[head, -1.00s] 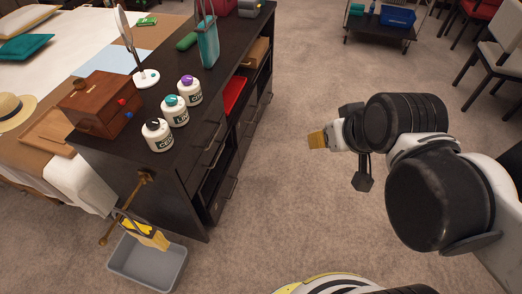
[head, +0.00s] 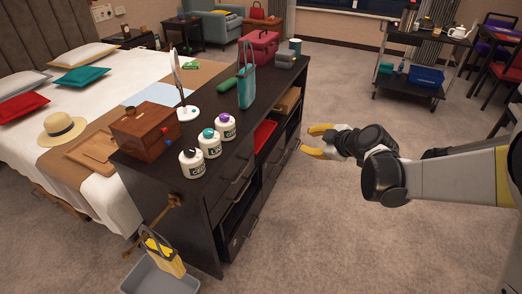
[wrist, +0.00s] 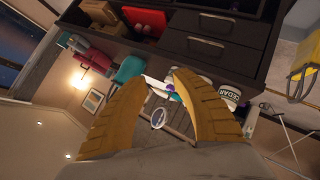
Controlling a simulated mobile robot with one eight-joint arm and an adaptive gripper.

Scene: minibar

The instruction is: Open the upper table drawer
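The dark table (head: 195,235) stands left of centre in the head view, with its drawer side facing right. Its upper drawer (head: 233,185) is the near front just under the top and looks shut, with a bar handle (head: 240,172) on it. In the wrist view the table appears upside down, with drawer fronts (wrist: 222,50) at the top. My gripper (head: 318,141) is open and empty, in the air right of the table and apart from it. Its yellow fingers (wrist: 160,80) are spread in the wrist view.
White bottles (head: 209,143), a wooden box (head: 145,131), a mirror (head: 192,112) and a teal bag (head: 247,87) stand on the table. A grey bin (head: 160,276) is at its near end. A cart (head: 425,60) stands at the back right. Carpet (head: 310,220) is clear between.

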